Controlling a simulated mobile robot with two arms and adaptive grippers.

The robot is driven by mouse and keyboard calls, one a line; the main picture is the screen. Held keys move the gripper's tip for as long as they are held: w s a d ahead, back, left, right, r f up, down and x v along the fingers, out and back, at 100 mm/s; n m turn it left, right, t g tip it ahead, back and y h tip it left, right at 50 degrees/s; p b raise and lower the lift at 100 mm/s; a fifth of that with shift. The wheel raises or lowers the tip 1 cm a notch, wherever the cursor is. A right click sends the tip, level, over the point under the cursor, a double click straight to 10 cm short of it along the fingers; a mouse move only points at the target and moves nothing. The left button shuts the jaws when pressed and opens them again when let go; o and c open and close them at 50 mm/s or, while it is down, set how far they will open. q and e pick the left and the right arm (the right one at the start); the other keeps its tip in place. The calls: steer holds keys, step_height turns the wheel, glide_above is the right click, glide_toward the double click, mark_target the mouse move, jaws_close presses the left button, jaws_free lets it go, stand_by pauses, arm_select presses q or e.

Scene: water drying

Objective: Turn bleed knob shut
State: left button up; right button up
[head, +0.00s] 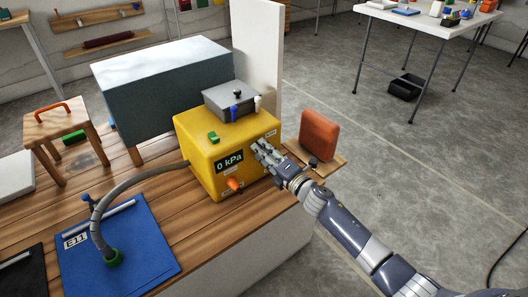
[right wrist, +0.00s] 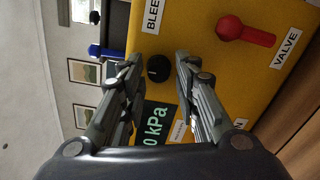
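The yellow pump box (head: 200,150) stands on the wooden bench and its display reads 0 kPa. The black bleed knob (right wrist: 158,68) is on its front face, beside a partly cut-off label that starts "BLEE" (right wrist: 153,15). My right gripper (head: 260,149) is in front of this face and hides the knob in the head view. In the right wrist view the gripper (right wrist: 158,66) is open, with one finger on each side of the knob. I see a gap on both sides; how near the fingertips are to the panel is hard to tell. My left gripper is not in view.
A red valve lever (right wrist: 245,32) is right of the fingers. An orange knob (head: 234,184) sits below the display. A grey box (head: 222,104) is on the pump. A hose (head: 118,194) runs left over a blue mat (head: 150,245). A red-brown block (head: 319,136) stands right.

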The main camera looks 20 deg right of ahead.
stand_by(0.3)
steer(key=v, duration=1.2)
steer(key=shift+r, duration=0.1)
stand_by(0.3)
